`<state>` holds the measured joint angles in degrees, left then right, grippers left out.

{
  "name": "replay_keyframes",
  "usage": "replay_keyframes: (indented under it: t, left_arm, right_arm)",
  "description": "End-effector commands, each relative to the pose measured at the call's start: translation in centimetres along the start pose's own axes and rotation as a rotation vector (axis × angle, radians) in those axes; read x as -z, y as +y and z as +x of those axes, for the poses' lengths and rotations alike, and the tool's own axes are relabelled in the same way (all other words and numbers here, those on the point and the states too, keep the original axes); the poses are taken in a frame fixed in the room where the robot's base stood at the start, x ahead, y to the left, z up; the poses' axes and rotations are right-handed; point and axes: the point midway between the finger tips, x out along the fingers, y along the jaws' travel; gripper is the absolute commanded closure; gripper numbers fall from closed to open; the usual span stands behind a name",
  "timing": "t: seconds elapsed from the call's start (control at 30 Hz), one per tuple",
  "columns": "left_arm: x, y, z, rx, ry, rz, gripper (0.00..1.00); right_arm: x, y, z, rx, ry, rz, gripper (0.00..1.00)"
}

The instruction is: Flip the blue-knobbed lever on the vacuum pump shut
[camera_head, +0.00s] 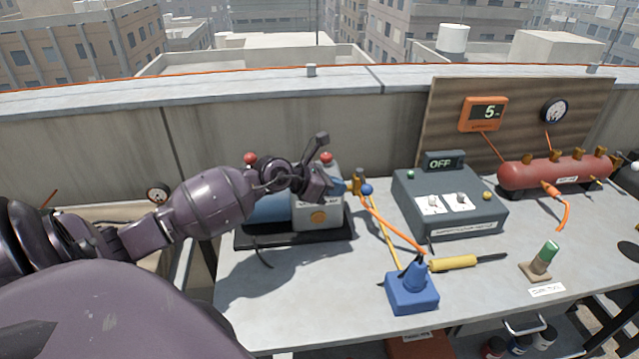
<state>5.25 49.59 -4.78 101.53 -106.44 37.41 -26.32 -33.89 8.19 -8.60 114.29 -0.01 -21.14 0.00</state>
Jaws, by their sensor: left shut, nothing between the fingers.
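The vacuum pump (318,216) stands on the left part of the bench, grey and blue with red knobs on top and an orange round spot on its front. The blue knob (367,190) of its lever shows at the right of the pump, beside a brass fitting (358,177). My left gripper (339,187) is shut and empty, just left of the brass fitting and the blue knob. I cannot tell whether it touches them. My left arm hides part of the pump. My right gripper is not in view.
An orange hose runs from the fitting toward a blue block (412,290). A dark control box (449,203) reading OFF stands right of the pump. A yellow-handled tool (453,263), a green-capped item (545,254) and a red manifold (556,172) lie farther right. The front left bench top is clear.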

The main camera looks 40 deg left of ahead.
Motion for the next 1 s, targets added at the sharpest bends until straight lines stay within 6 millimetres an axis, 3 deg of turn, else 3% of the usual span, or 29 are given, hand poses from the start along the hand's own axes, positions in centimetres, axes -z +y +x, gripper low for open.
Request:
replay_keyframes:
  t: [0.13, 0.33, 0.63, 1.0]
  left_arm:
    - [-0.7, 0.0, 2.1, 0.001, -0.002, 0.000, 1.00]
    - [-1.0, 0.0, 3.7, 0.000, 0.000, 0.000, 1.00]
    - [-1.1, 0.0, 4.0, 0.000, 0.001, 0.000, 1.00]
    - [-1.2, 0.1, 4.2, -0.005, 0.000, -0.003, 1.00]
  right_arm:
    - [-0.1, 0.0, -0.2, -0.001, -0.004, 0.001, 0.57]
    - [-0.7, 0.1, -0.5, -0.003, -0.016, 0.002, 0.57]
    - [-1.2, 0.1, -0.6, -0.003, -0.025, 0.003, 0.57]
    - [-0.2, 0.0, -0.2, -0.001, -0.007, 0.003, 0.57]
